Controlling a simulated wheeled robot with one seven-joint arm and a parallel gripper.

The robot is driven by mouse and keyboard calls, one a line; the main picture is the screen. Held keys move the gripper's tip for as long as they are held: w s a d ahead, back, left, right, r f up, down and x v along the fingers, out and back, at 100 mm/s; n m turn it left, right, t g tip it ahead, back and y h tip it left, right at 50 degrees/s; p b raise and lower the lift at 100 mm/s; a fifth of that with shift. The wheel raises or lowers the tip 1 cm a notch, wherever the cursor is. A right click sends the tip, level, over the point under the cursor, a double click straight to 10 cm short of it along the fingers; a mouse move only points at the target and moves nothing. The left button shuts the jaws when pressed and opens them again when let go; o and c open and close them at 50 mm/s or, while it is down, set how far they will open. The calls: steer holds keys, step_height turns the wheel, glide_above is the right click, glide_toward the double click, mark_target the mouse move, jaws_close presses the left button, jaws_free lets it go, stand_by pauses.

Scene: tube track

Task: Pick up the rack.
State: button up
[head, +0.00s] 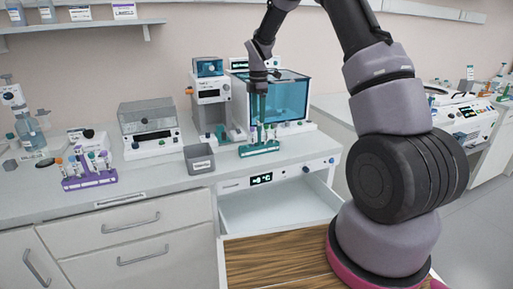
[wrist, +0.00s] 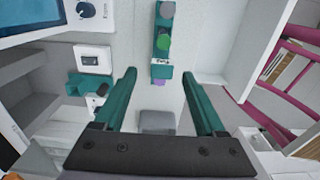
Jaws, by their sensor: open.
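A teal rack (head: 259,150) holding several tubes stands on the counter in front of the blue-windowed machine. My gripper (head: 259,108) points down right above the rack; in the wrist view my gripper (wrist: 159,76) is open, with a finger on either side of the rack's near end. Nothing is held. I cannot tell how far above the rack the fingertips are. A second, purple rack (head: 88,182) with tubes stands at the left.
A grey bin (head: 199,159) stands just left of the teal rack. The blue-windowed machine (head: 285,98) is close behind. An open white drawer (head: 275,207) sticks out below the counter. Bare counter lies between the purple rack and the bin.

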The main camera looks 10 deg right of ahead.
glide_above(259, 144)
steer(key=f, duration=0.7)
steer(key=shift+w+d+f, duration=0.1)
steer(key=shift+w+f, duration=0.2)
steer(key=shift+w, duration=0.1)
jaws_close()
